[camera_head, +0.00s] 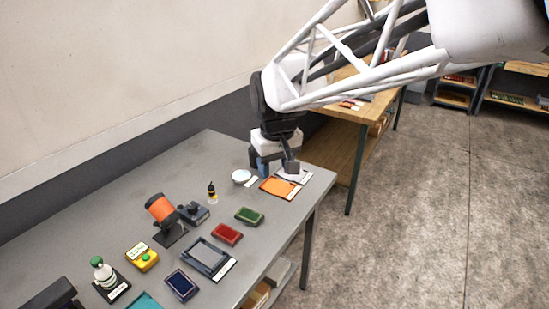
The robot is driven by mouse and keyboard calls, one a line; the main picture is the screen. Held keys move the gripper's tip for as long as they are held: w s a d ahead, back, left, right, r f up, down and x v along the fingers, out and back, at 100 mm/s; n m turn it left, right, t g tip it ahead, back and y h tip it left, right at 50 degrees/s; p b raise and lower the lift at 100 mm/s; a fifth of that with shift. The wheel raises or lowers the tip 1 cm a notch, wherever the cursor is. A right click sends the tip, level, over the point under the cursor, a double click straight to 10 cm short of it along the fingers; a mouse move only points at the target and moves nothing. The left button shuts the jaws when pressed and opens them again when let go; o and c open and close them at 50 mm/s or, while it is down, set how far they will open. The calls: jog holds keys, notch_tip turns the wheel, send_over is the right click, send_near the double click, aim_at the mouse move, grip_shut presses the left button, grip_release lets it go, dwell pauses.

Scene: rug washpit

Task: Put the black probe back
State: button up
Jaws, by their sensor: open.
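My gripper (274,168) is at the far right end of the grey table, low over the tabletop beside an orange pad (278,188) and a pale labelled pad (294,175). Its fingers are apart, with nothing clearly seen between them. I cannot pick out the black probe with certainty; it may be hidden by the gripper or too small to tell. A small dark device (194,212) sits mid-table beside an orange cylinder on a black stand (162,209).
A white dish (241,176) and a small black-and-yellow bottle (212,193) stand left of my gripper. Green (249,215), red (227,234) and navy (181,285) pads and a grey labelled tray (208,257) line the front. A wooden bench (345,85) stands behind.

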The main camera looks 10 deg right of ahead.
jog(key=s+d+f+m, duration=0.1)
jog(key=s+d, duration=0.2)
jog(key=s, duration=0.7)
jog(key=s+d+f+m+t, duration=0.1)
jog(key=s+d+m, duration=0.1)
jog(key=s, duration=0.8)
jog(key=shift+d, duration=0.45)
